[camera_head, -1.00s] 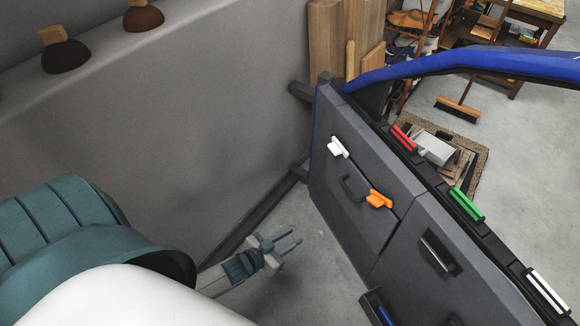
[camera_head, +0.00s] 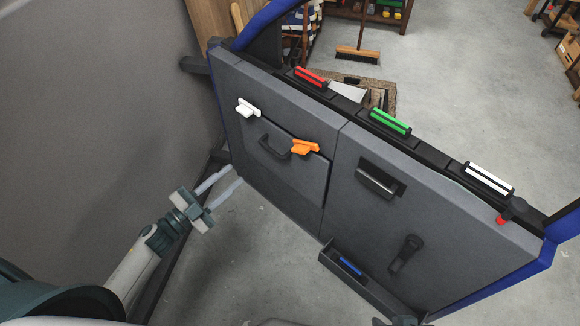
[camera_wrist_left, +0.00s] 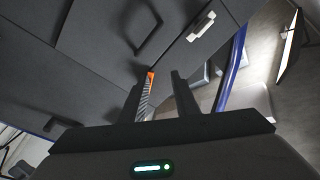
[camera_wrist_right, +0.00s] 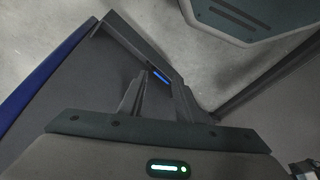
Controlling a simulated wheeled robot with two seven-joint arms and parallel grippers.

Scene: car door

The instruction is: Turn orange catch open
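The orange catch (camera_head: 305,147) sits on the grey car door (camera_head: 270,105), right of a dark pull handle (camera_head: 274,142). My left gripper (camera_head: 231,177) is open and empty in front of the door, lower left of the catch and apart from it. In the left wrist view, the orange catch (camera_wrist_left: 150,77) shows beside the tip of the left-hand finger of my left gripper (camera_wrist_left: 158,85), mostly hidden by it. My right gripper (camera_wrist_right: 157,93) is open and empty in the right wrist view, by the door's lower part.
A white catch (camera_head: 247,108) sits upper left of the orange one. Red (camera_head: 311,77), green (camera_head: 390,122) and white (camera_head: 488,178) bars line the door's top edge. A door pocket (camera_head: 345,275) with a blue item (camera_head: 351,266) juts out low. A grey wall (camera_head: 100,120) stands left.

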